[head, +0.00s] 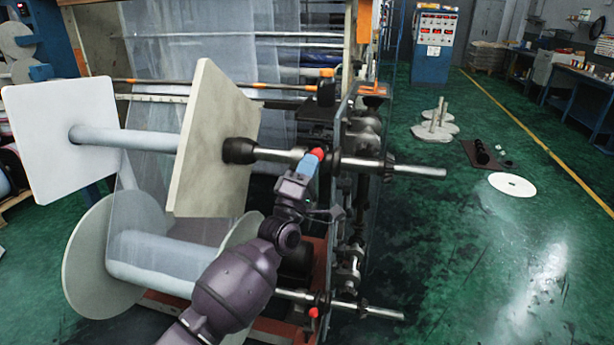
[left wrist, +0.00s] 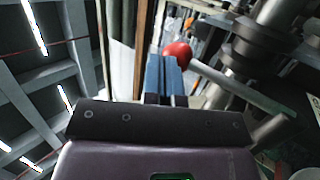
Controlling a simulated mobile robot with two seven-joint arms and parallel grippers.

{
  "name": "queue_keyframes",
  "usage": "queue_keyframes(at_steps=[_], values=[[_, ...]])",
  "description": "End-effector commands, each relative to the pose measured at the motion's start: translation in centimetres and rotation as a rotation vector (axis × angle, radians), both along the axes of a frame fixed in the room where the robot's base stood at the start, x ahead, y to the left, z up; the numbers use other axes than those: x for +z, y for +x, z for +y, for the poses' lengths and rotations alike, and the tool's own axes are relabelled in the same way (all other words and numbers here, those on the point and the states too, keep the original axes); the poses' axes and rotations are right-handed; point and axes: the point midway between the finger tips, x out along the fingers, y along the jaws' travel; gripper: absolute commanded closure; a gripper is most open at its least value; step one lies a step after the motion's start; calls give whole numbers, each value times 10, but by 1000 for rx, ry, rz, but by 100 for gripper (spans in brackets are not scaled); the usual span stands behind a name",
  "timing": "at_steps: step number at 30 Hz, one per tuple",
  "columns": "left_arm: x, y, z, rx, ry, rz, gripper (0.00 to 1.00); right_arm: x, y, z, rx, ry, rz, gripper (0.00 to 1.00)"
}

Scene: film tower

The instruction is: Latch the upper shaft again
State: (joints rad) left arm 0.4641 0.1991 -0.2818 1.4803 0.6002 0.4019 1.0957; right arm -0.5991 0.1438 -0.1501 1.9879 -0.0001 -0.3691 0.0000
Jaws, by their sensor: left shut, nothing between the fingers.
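The upper shaft (head: 413,168) is a bare metal rod that runs through the square-flanged roll and its bearing in the side frame. A red knob (head: 318,153) sits close to this shaft at the frame. In the left wrist view the red knob (left wrist: 177,52) tops a grey lever (left wrist: 235,88) that slants down to the right. My left gripper (head: 309,168) has blue fingers, shut with nothing between them, right beside the knob; touching or not, I cannot tell. The fingers also show in the left wrist view (left wrist: 164,78). The latch seat is mostly hidden. My right gripper is out of view.
A lower shaft (head: 370,308) with its own red knob (head: 313,312) lies beneath. Square flanges (head: 215,140) and a round disc (head: 95,262) stand left of my arm. The side frame with rollers (head: 365,130) is close. Green floor (head: 480,240) is open to the right.

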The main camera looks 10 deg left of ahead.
Motion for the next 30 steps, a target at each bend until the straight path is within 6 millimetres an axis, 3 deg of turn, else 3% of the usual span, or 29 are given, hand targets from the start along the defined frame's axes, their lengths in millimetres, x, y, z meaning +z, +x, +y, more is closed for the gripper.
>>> queue_keyframes(at_steps=[17, 30], values=[[8, 8, 1, 2, -3, -9, 100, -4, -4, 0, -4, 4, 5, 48], [5, 5, -1, 1, -4, -9, 100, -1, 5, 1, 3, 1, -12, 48]])
